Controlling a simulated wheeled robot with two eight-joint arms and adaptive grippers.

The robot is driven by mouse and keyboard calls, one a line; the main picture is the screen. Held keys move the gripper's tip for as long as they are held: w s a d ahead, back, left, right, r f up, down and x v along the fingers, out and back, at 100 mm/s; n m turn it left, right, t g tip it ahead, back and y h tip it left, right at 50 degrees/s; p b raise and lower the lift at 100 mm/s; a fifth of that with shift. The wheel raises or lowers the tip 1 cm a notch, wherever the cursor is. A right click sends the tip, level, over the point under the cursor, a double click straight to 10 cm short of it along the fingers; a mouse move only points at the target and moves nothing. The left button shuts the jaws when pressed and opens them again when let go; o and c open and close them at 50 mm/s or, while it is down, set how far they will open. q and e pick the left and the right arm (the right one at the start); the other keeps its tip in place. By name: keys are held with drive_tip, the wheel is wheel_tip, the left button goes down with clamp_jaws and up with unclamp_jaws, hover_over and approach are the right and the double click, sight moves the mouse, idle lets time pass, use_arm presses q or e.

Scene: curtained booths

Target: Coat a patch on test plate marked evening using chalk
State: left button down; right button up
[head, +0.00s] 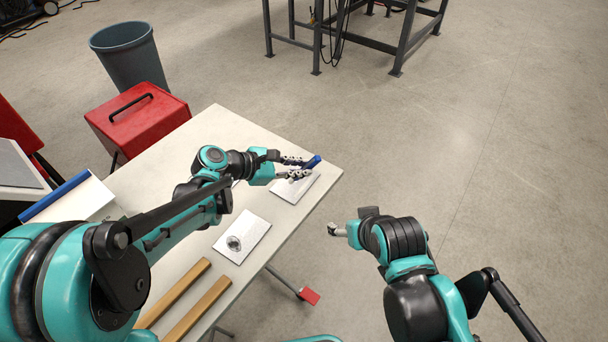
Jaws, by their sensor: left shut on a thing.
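My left gripper (297,167) is shut on a blue stick (312,162), seemingly the chalk, over the far right corner of the table. A white plate (289,194) lies under this gripper, partly hidden by it. A second white plate (256,227) lies nearer, with a round grey patch on it. I can read no marking on either plate, so I cannot tell which is evening. Whether the blue stick touches the plate is unclear. My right gripper (335,230) is off the table's right side, away from the plates; its fingers are mostly hidden.
The pale table (165,160) carries two wooden strips (200,303) at its near end. A red box (137,120) and a grey bin (128,55) stand beyond its left edge. A dark metal frame (360,40) stands at the back. The floor to the right is clear.

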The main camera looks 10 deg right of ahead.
use_arm(q)
drive_tip(key=shift+f+b, duration=0.6)
drive_tip(key=shift+r, duration=0.1)
